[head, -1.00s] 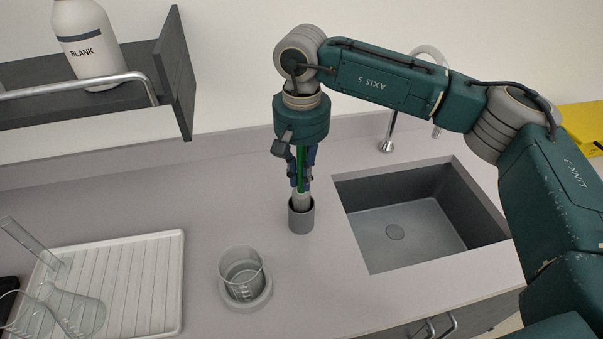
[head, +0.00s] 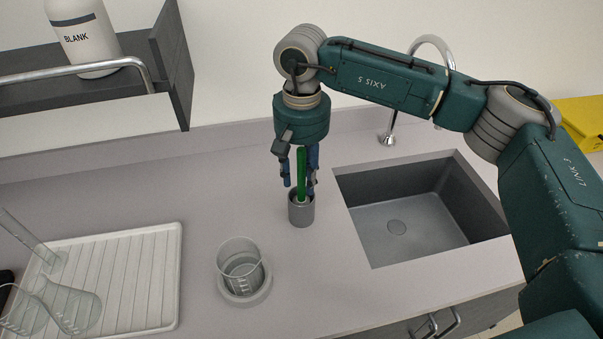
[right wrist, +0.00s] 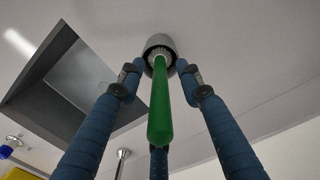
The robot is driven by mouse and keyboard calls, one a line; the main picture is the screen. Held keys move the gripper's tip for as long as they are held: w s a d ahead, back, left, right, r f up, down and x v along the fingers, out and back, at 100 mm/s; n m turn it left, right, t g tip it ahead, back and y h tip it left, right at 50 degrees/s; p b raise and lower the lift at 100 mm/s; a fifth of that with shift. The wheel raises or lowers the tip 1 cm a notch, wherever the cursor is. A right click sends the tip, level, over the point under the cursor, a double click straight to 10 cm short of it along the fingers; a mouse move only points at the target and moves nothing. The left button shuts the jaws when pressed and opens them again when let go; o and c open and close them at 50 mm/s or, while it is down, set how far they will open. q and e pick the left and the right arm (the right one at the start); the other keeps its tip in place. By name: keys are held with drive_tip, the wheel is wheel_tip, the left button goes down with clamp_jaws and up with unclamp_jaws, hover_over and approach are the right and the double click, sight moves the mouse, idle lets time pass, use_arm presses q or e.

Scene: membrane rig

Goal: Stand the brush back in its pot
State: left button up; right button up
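The brush with its green handle (head: 301,173) stands upright in the small grey pot (head: 301,213) on the counter. In the right wrist view the brush's green handle (right wrist: 160,108) runs down to pale bristles inside the pot's rim (right wrist: 160,41). My right gripper (head: 299,180) is above the pot, pointing down. Its blue fingers are spread around the handle and look clear of it in the right wrist view (right wrist: 160,85). The lower bristles are hidden inside the pot. My left gripper is not in view.
A beaker (head: 241,262) on a round base stands in front left of the pot. A sink (head: 420,210) with a tap (head: 387,138) lies to the right. A white draining tray (head: 140,285) with glassware is at the left, below a shelf with a bottle (head: 83,40).

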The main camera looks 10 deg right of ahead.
wheel_tip(320, 180, up, 12)
idle(0.6)
idle(0.6)
